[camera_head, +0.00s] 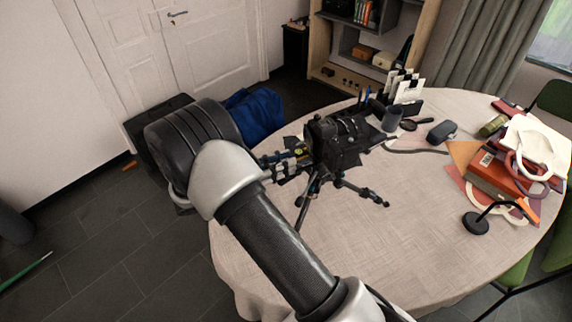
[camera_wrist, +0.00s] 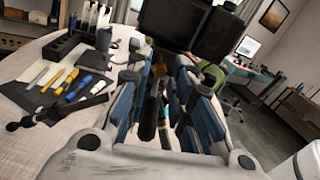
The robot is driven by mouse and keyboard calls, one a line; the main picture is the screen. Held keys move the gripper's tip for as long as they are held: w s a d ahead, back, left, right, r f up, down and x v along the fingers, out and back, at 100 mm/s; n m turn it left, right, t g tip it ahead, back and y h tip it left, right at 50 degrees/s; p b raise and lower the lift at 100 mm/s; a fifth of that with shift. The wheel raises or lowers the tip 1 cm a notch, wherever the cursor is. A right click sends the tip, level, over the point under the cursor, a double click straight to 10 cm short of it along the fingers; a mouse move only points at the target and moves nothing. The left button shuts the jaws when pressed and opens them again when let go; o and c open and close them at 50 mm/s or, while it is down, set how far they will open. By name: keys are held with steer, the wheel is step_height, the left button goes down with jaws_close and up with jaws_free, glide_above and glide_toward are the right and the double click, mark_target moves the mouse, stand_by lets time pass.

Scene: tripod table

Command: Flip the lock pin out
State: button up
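A black camera (camera_head: 338,138) sits on top of a small dark tripod (camera_head: 343,184) on the table, and its dark back (camera_wrist: 185,27) fills the top of the wrist view. My gripper (camera_head: 302,160) is at the left side of the tripod head, close to it. In the wrist view my gripper (camera_wrist: 163,88) has its blue-padded fingers apart. A dark handle-like part (camera_wrist: 151,110) and a small brass-coloured part (camera_wrist: 163,125) show between them. I cannot tell which small part is the lock pin, or whether a finger touches the tripod.
The round table (camera_head: 260,235) has a cloth and is bare at the front. A dark pen holder (camera_head: 400,108) stands behind the camera. Books (camera_head: 497,175) and a black lamp-like stand (camera_head: 476,222) are at the right. Pens lie on a dark mat (camera_wrist: 32,92).

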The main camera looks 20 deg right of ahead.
steer(key=shift+d, duration=0.5)
jaws_close()
stand_by(0.3)
